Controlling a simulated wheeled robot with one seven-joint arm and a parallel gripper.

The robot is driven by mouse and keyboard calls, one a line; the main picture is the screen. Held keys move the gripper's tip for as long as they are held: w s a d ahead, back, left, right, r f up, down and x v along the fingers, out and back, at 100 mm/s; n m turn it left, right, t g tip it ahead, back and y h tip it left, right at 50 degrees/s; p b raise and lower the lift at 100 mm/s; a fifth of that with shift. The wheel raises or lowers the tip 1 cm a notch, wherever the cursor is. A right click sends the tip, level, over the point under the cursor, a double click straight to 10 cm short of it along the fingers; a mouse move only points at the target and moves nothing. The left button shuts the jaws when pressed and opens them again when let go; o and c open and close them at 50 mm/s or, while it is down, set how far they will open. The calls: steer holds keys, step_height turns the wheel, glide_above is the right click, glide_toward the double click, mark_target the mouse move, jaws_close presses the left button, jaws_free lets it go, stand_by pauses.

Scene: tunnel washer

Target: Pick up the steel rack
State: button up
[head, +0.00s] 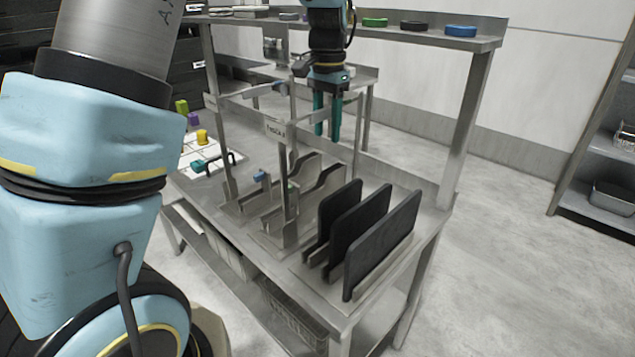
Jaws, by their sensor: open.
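My gripper (326,138) hangs point-down above the back of the steel worktable (300,272), its two teal fingers apart with nothing seen between them. Below it on the table stand grey steel pieces with curved upright plates (303,170). In front of them, several dark upright panels (362,225) stand in a row in slotted grey holders. No piece is clearly marked as the steel rack, so I cannot tell which one it is. The gripper is apart from the table pieces.
An overhead shelf (415,36) carries green, black and blue round items. A white board (205,163) with colored blocks lies at the table's left. A wire basket (290,315) sits on the lower shelf. Shelving (606,182) stands at the far right; floor between is clear.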

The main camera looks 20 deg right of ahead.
steer(key=shift+f, duration=0.55)
jaws_close()
steer(key=shift+r, duration=0.15)
stand_by(0.9)
